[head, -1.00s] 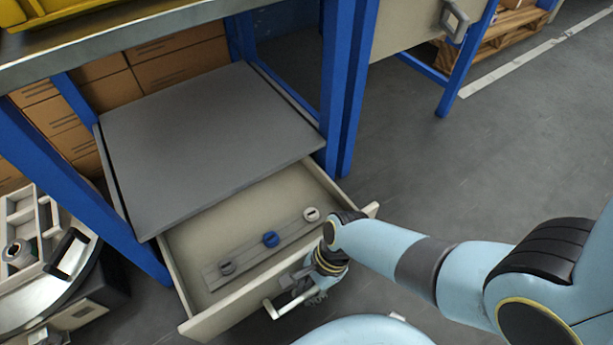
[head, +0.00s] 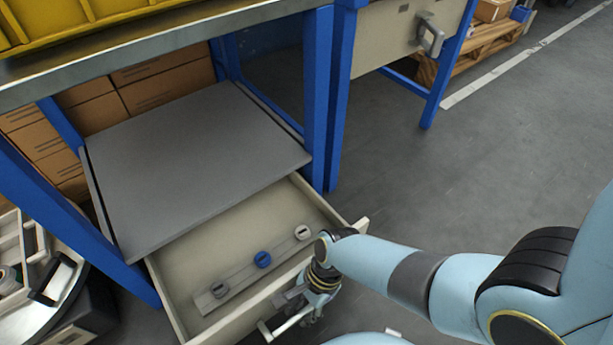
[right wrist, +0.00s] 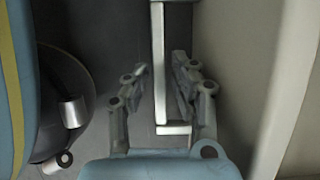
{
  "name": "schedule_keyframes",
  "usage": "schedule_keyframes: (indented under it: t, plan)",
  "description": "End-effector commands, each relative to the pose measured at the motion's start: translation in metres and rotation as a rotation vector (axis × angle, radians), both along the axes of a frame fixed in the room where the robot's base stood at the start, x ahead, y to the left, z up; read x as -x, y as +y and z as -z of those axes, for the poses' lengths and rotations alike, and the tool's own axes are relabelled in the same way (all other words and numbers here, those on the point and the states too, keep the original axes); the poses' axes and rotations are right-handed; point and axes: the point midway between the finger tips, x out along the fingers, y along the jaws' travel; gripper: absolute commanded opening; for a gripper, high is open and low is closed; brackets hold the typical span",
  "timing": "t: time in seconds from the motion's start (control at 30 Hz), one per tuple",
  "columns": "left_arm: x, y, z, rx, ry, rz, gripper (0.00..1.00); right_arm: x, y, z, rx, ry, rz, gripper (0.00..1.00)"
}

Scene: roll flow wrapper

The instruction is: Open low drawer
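The low drawer (head: 172,300) is pulled out from under a grey shelf panel (head: 190,165), and its inside shows. Its handle (head: 284,328) is a bar on the outer front face. My right gripper (head: 305,308) is at this handle, partly hidden by its own wrist. In the right wrist view, the handle bar (right wrist: 158,70) runs between the two fingers of the right gripper (right wrist: 160,68). Gaps show on both sides of the bar, so the fingers look open around it. My left gripper is not in view.
Blue legs (head: 318,100) frame the drawer. Another drawer with a handle (head: 431,37) is at the upper right. A round-edged station (head: 62,300) stands at left. The grey floor (head: 480,170) at right is clear.

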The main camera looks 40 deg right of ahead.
Motion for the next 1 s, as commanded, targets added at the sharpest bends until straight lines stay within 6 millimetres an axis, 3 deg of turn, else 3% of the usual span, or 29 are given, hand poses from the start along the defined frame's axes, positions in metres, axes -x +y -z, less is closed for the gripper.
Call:
schedule_keyframes:
  t: [0.17, 0.6, 0.8, 1.0]
  plan:
    - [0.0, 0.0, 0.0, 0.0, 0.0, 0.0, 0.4, 0.001, -0.008, -0.017, 0.002, -0.001, -0.001, 0.25]
    - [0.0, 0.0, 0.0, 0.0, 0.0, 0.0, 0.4, -0.001, -0.039, -0.092, 0.002, -0.001, -0.001, 0.25]
    - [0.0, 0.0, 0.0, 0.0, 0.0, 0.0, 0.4, -0.001, -0.044, -0.107, 0.001, 0.0, 0.0, 0.25]
    - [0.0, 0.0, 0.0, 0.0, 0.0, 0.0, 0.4, -0.001, -0.045, -0.108, 0.0, 0.001, 0.0, 0.25]
